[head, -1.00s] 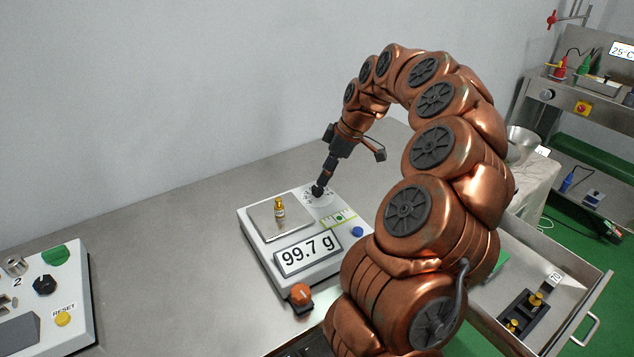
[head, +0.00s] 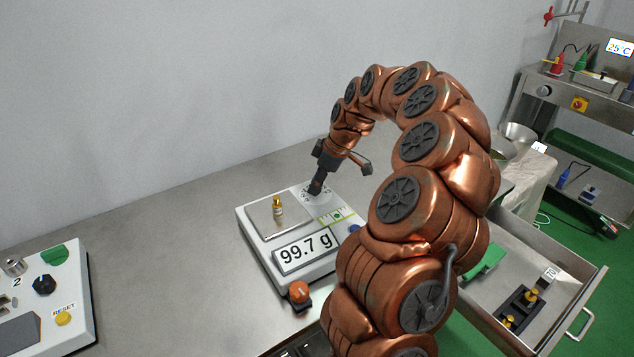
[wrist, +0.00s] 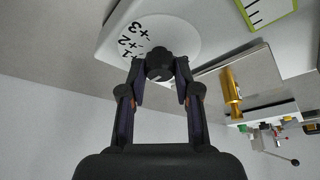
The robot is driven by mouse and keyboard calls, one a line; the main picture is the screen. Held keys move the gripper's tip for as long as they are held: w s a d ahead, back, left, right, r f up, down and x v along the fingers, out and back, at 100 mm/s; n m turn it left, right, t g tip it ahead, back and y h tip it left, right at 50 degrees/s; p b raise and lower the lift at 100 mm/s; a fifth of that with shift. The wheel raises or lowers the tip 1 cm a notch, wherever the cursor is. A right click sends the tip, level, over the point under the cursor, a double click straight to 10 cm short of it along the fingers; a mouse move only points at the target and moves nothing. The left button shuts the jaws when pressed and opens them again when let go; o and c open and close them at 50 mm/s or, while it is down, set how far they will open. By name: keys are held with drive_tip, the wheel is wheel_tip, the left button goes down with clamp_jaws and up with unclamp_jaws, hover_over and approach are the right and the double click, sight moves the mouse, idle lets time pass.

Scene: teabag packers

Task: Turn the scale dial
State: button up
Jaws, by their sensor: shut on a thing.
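The scale (head: 307,261) stands on the steel bench, and its display (head: 306,253) reads 99.7 g. A brass weight (head: 277,207) stands upright on its square pan (head: 266,220). The scale dial is a dark knob (wrist: 159,63) on a pale round face with printed numbers, +2 and +3 among them, in the wrist view. My gripper (wrist: 158,72) is shut on the dial, one finger on each side. In the head view my gripper (head: 315,188) reaches down to the scale's back right corner and hides the knob. The brass weight also shows in the wrist view (wrist: 231,92).
An orange knob (head: 299,291) sits at the scale's front. A control box (head: 65,280) with a RESET button stands at the left. An open drawer (head: 560,300) holding brass weights is at the right.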

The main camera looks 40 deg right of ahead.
clamp_jaws()
